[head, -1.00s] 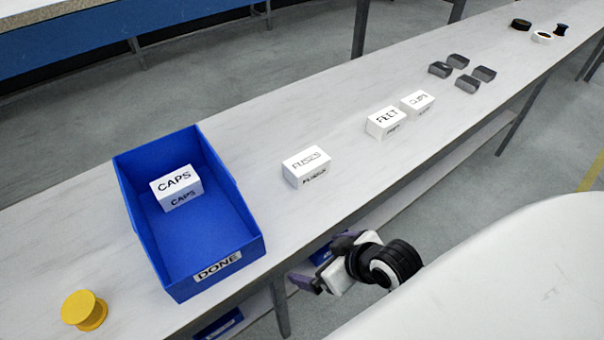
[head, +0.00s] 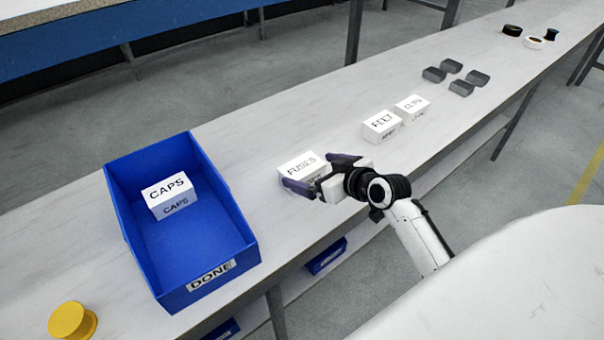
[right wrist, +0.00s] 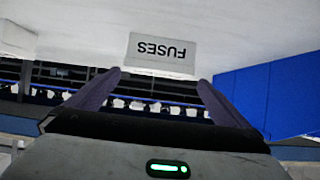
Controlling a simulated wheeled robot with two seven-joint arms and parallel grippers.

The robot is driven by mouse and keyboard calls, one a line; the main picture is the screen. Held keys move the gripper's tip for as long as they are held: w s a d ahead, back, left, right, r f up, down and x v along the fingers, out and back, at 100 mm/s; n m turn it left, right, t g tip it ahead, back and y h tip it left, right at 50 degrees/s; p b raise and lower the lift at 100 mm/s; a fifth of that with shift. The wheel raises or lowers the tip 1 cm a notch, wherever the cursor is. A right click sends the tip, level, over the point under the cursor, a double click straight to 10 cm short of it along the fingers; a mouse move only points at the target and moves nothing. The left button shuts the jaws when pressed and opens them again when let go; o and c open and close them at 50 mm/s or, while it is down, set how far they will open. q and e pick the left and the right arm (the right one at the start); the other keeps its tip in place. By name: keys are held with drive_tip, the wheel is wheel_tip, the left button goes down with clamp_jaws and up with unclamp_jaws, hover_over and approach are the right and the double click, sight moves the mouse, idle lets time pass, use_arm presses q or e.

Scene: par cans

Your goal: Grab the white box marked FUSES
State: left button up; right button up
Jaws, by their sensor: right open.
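The white box marked FUSES (head: 300,166) stands on the grey-white bench, to the right of the blue bin. My right gripper (head: 315,173) is open in front of the box, and its fingers partly cover the box's front in the head view. In the right wrist view the FUSES box (right wrist: 161,53) appears upside down, ahead of and between the two spread fingers (right wrist: 158,88). The jaws hold nothing; whether a finger touches the box I cannot tell. My left gripper is not in view.
The blue DONE bin (head: 250,254) holds a white CAPS box (head: 168,193). White FEET (head: 380,124) and another white box (head: 411,107) stand further right. Several dark grey blocks (head: 450,67) lie beyond. A yellow spool (head: 72,320) sits front left. The bench between bin and FUSES box is clear.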

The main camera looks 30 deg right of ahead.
sight(303, 166)
drive_tip(key=x, duration=0.5)
drive_tip(key=shift+w+d+f+b, duration=0.15)
drive_tip(key=shift+w+b, duration=0.15)
drive_tip(key=shift+w, duration=0.05)
drive_tip(key=c, duration=1)
